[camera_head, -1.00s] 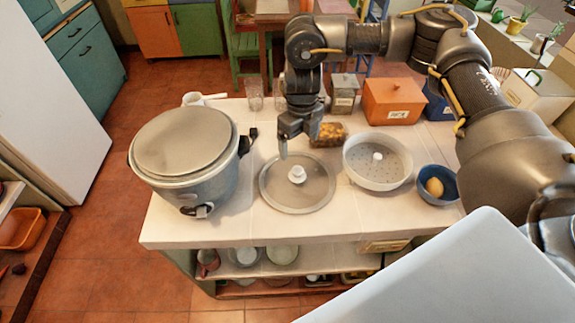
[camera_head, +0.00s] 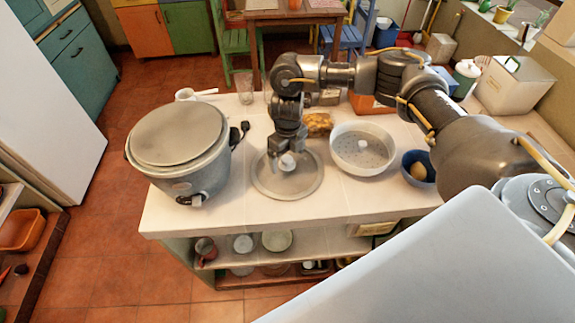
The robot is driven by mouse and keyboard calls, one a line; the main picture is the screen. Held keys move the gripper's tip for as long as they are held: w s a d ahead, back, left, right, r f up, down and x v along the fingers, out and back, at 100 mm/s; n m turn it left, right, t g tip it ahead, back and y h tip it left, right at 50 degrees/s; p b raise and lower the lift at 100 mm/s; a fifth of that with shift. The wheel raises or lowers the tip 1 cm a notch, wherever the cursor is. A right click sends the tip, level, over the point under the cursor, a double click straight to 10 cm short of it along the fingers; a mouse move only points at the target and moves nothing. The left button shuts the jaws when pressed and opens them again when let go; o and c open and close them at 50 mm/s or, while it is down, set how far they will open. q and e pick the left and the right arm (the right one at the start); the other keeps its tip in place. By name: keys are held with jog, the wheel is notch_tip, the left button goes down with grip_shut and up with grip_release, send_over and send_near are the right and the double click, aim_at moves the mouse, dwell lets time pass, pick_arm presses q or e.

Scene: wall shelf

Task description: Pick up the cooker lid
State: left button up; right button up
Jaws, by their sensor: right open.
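The round grey lid (camera_head: 290,188) with a pale knob (camera_head: 287,162) lies flat on the white counter. The big grey cooker (camera_head: 205,178) stands to its left, its top covered by a flat grey disc (camera_head: 178,133). My right gripper (camera_head: 286,158) points down at the knob with its jaws open. Its fingers are around or just in front of the knob; I cannot tell if they touch it. They hide part of the knob and the lid's back edge. My left gripper is not in view.
Right of the lid stand a white strainer bowl (camera_head: 352,166) and a blue bowl with a brownish item (camera_head: 417,170). A yellow-brown block (camera_head: 319,124) and an orange box (camera_head: 368,105) sit behind. A black plug (camera_head: 238,133) lies by the cooker. The counter's front strip (camera_head: 225,216) is clear.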

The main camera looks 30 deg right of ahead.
jog(key=shift+w+f, duration=0.15)
jog(key=shift+f, duration=0.75)
jog(key=shift+r, duration=0.1)
jog(key=shift+c, duration=0.2)
jog(key=shift+s, duration=0.2)
grip_shut()
